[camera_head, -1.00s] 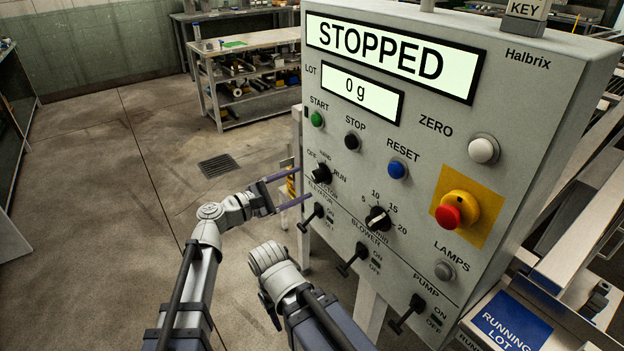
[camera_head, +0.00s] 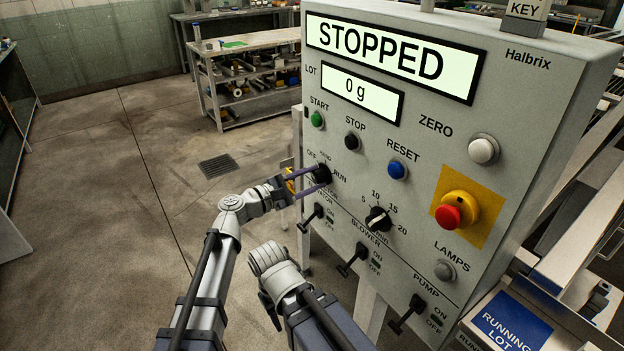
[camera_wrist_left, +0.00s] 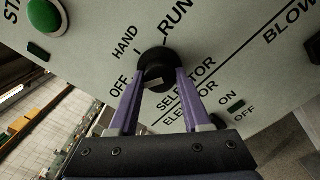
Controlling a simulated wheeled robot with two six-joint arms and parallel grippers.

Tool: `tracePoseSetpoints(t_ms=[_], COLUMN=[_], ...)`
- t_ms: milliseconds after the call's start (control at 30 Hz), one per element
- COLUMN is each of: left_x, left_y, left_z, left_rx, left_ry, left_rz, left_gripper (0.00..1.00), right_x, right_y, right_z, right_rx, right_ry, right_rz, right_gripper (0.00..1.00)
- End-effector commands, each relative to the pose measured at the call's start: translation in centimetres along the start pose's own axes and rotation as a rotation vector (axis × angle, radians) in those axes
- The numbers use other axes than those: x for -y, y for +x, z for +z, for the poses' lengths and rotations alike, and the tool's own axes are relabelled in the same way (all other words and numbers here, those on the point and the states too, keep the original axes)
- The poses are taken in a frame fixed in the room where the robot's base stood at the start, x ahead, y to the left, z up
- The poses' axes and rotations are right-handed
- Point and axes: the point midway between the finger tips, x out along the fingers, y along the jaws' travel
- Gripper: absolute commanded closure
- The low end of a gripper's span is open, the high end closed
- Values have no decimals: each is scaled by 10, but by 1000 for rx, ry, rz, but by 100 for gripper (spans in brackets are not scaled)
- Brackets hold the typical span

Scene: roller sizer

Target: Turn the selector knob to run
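The black selector knob (camera_head: 322,174) is on the left part of the grey control panel, amid the labels OFF, HAND and RUN. It also shows in the left wrist view (camera_wrist_left: 155,62), with a pale mark on its lower side. My left gripper (camera_head: 319,177) has its two purple fingers apart, one on each side of the knob. In the left wrist view the fingertips (camera_wrist_left: 161,75) overlap the knob's edges; I cannot tell whether they press on it. My right gripper is out of view.
The display (camera_head: 392,55) reads STOPPED and the lot display (camera_head: 361,92) reads 0 g. The green start button (camera_head: 317,119) is above the knob. The black dial (camera_head: 378,219) is to the right, and an elevator switch (camera_head: 311,217) is below. Open floor lies left.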

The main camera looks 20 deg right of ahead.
Motion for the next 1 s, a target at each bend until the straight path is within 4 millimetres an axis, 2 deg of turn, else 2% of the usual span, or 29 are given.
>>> tracePoseSetpoints(t_ms=[67, 400, 767, 1000], left_x=[0, 0, 0, 0], left_y=[0, 0, 0, 0], left_z=[0, 0, 0, 0], left_rx=[0, 0, 0, 0], left_ry=[0, 0, 37, 186], left_rz=[0, 0, -1, -1], left_gripper=[62, 100, 100, 100], right_x=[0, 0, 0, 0], right_y=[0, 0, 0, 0], right_z=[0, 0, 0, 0], right_rx=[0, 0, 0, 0], right_ry=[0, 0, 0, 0], right_rz=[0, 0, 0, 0], right_gripper=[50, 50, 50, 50])
